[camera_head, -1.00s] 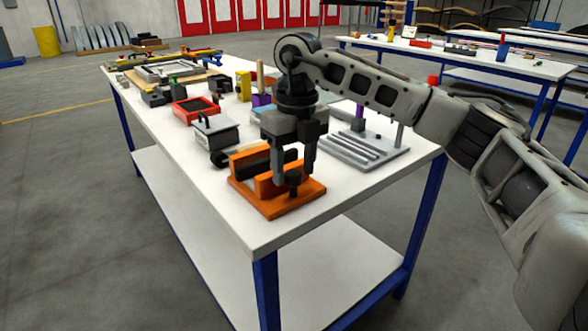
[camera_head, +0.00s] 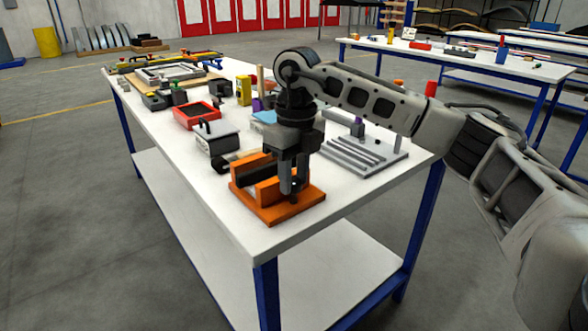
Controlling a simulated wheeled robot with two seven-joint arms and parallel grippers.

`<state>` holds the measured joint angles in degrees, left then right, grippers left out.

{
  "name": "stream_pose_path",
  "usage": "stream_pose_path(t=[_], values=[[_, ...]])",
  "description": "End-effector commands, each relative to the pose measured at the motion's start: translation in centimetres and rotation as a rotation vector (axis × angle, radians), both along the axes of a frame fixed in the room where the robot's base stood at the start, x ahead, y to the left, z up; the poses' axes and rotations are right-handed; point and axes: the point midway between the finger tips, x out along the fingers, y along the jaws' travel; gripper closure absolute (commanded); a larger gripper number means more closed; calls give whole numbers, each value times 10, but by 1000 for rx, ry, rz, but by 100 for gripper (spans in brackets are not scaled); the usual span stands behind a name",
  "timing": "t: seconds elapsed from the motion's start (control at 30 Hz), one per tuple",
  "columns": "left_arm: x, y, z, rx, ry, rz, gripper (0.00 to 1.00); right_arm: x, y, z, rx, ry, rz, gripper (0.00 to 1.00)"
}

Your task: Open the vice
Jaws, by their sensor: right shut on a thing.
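The orange vice (camera_head: 272,208) sits near the front corner of the white table, its base flat on the top. Its upright orange jaws (camera_head: 252,172) stand with a dark space between them. My right gripper (camera_head: 291,188) points straight down over the right side of the vice. Its fingers are close together, shut on the vice's dark handle, which they mostly hide. My left gripper is not in view.
A grey grooved plate (camera_head: 362,156) lies right of the vice. A grey box with a dark handle (camera_head: 217,138) and a red tray (camera_head: 196,115) stand behind it to the left. The table's front edge is close to the vice.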

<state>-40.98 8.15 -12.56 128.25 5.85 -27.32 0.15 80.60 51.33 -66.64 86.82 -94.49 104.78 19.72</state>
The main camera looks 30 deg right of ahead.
Motion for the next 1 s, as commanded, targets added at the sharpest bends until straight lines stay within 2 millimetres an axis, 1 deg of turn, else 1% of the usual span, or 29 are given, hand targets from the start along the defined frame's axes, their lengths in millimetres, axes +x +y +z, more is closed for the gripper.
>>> stream_pose_path(t=[0.07, 0.23, 0.27, 0.3, 0.33, 0.6, 0.73, 0.87, 1.0], values=[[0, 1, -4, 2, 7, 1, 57, 0, 0, 1, 1, -2, 6, 92], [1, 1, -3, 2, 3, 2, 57, 0, 0, 1, 1, -3, 5, 92], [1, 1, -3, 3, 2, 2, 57, 0, 0, 1, 1, -3, 5, 61], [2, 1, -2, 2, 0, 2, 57, 0, 0, 1, 1, -3, 5, 50], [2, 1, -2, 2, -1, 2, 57, 0, 0, 1, 1, -3, 5, 48], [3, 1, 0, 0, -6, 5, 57, 0, 0, 1, 1, -2, 3, 48], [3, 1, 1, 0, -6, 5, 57, 1, 0, 11, 1, -5, 3, 48], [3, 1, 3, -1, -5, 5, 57, 1, -1, 34, 1, -8, 3, 48], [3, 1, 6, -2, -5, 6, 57, 2, -2, 69, 2, -7, 4, 48]])
